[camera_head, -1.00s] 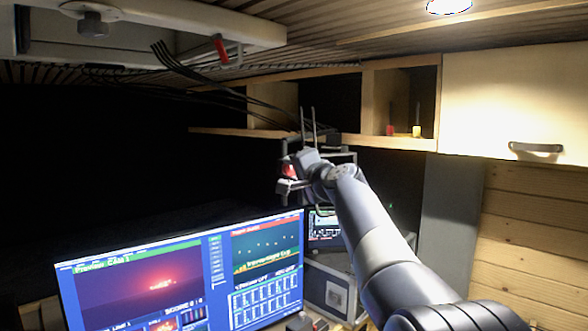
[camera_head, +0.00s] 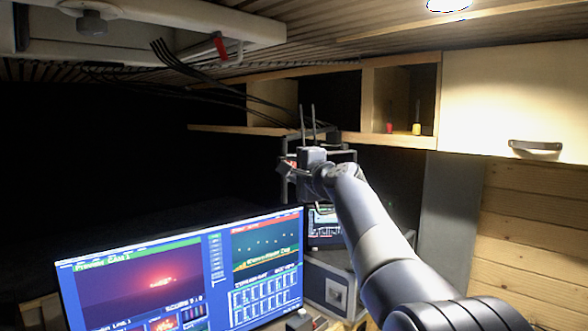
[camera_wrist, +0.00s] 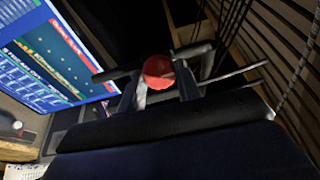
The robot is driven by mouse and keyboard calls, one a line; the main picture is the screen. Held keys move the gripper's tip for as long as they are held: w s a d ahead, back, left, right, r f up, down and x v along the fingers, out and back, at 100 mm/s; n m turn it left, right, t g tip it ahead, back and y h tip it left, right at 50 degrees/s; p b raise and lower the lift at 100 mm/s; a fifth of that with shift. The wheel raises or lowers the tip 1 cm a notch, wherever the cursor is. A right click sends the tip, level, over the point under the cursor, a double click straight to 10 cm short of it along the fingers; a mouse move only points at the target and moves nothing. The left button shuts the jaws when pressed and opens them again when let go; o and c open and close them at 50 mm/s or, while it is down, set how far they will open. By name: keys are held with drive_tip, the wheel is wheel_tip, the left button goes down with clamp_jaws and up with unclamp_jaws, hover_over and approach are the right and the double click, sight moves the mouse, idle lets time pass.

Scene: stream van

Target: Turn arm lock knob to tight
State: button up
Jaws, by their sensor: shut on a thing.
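The red round knob (camera_wrist: 158,70) shows in the wrist view between the two fingers of my gripper (camera_wrist: 160,82), which is shut on it. In the head view my gripper (camera_head: 289,171) is above the monitor's right side and in front of the shelf, with its jaws tilted. The knob is mostly hidden there; only a bit of red shows by the jaws. I cannot read any tight or loose mark on the knob, and its mount is hard to make out in the dark.
A lit monitor (camera_head: 140,284) stands below and left of my gripper. A dark equipment case (camera_head: 332,289) is below it. A wooden shelf (camera_head: 405,142) and a white cabinet (camera_head: 510,85) are behind at right. Black cables (camera_head: 180,62) hang at upper left.

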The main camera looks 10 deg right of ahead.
drive_tip(key=o, duration=1)
drive_tip(key=shift+s, duration=0.1)
drive_tip(key=b+v, duration=0.4)
drive_tip(key=v, duration=0.6)
drive_tip(key=shift+s+b, duration=0.35)
drive_tip(key=shift+w, duration=0.1)
drive_tip(key=p+x, duration=0.4)
drive_tip(key=x, duration=0.6)
drive_tip(key=shift+w+p, duration=0.35)
